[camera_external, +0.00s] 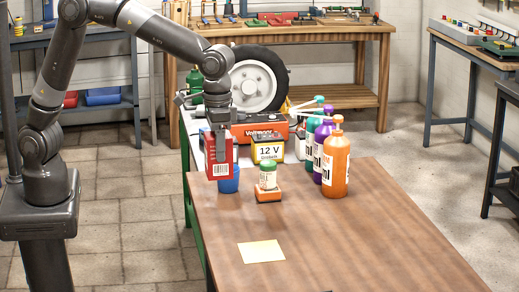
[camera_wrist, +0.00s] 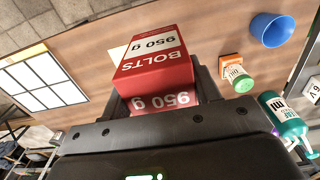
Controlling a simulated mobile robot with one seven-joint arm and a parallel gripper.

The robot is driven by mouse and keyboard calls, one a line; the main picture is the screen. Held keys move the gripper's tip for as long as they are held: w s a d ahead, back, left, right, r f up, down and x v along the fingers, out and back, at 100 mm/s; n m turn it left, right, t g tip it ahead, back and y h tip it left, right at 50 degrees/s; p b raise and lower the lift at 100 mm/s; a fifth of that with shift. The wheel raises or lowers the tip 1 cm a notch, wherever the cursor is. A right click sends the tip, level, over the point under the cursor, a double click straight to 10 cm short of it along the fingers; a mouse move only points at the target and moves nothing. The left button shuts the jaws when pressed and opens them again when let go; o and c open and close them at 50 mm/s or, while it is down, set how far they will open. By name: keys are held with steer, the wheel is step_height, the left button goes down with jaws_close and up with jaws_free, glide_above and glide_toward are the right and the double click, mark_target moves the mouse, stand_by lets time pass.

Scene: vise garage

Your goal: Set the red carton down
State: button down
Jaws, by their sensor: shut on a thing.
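The red carton (camera_external: 219,164) is labelled "BOLTS 950 g" in the wrist view (camera_wrist: 158,62). My gripper (camera_external: 219,146) is shut on it, with a finger on each side, as the wrist view also shows (camera_wrist: 155,92). The carton appears to be held above the far left part of the brown table (camera_external: 330,235). In the external view it overlaps the blue cup (camera_external: 230,181); the wrist view shows the cup apart from it (camera_wrist: 277,29). The carton's underside and its exact height are hard to tell.
A small green-capped jar on an orange base (camera_external: 268,183) stands right of the cup. An orange bottle (camera_external: 336,160) and a purple bottle (camera_external: 320,145) stand farther right. A 12 V battery (camera_external: 268,149) is behind. A pale yellow sheet (camera_external: 261,252) lies on the table; the front is otherwise clear.

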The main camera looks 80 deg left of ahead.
mark_target(210, 179)
steer(key=s+d, duration=0.2)
steer(key=shift+s+d, duration=0.2)
steer(key=shift+s, duration=0.15)
steer(key=shift+f, duration=0.9)
step_height(210, 179, down, 3)
steer(key=shift+r, duration=0.15)
steer(key=shift+w+a+f, duration=0.1)
steer(key=shift+w+f, duration=0.05)
steer(key=shift+f, duration=0.15)
steer(key=shift+w+a+f, duration=1.25)
steer(key=shift+w+f, duration=0.2)
steer(key=shift+f, duration=0.35)
steer(key=shift+w+a+f, duration=1.2)
steer(key=shift+w+f, duration=0.2)
steer(key=shift+f, duration=0.45)
steer(key=shift+w+a+f, duration=1.25)
steer(key=shift+w+f, duration=0.2)
steer(key=shift+f, duration=0.35)
steer(key=shift+f, duration=0.15)
steer(key=shift+c, duration=2.4)
jaws_free()
